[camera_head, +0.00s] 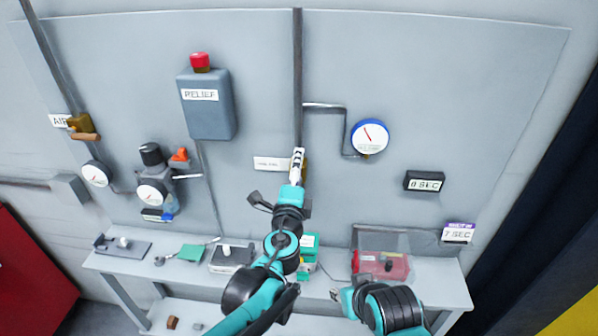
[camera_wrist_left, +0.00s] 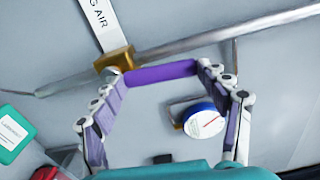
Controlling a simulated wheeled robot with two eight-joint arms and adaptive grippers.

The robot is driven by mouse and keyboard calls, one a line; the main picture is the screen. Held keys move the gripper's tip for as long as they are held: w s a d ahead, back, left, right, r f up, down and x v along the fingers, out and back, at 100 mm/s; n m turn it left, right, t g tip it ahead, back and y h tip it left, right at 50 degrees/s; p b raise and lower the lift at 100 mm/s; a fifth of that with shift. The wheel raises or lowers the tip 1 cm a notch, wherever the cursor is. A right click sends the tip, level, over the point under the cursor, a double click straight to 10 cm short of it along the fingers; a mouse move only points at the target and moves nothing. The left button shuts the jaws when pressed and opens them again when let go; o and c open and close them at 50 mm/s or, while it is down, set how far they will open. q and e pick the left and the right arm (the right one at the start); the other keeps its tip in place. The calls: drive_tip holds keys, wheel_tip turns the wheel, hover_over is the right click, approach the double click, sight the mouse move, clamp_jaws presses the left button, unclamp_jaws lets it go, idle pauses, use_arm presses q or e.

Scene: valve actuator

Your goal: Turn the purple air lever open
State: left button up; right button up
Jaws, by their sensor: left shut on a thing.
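The purple air lever (camera_wrist_left: 160,73) sticks out from a brass valve body (camera_wrist_left: 115,60) on a grey pipe. In the left wrist view it spans the gap between the fingertips of my left gripper (camera_wrist_left: 164,70), which is shut on it. In the head view my left gripper (camera_head: 297,163) is up against the vertical pipe at the panel's middle and hides the lever; a sliver of the brass valve (camera_head: 305,168) shows beside it. My right gripper (camera_head: 342,295) is low, over the bench's front, mostly hidden by its arm; its fingers cannot be made out.
A white label (camera_head: 270,163) is left of the valve. A blue-rimmed gauge (camera_head: 370,136) is to its right, and a grey RELIEF box (camera_head: 208,110) with a red button is upper left. The bench (camera_head: 450,285) below holds several items, including a clear-covered red box (camera_head: 385,264).

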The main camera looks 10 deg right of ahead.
use_arm(q)
drive_tip(key=shift+w+r, duration=0.1)
drive_tip(key=shift+r, duration=0.05)
drive_tip(key=o, duration=1.6)
drive_tip(key=shift+o, duration=0.4)
drive_tip(key=shift+w, duration=0.1)
drive_tip(key=v, duration=1.2)
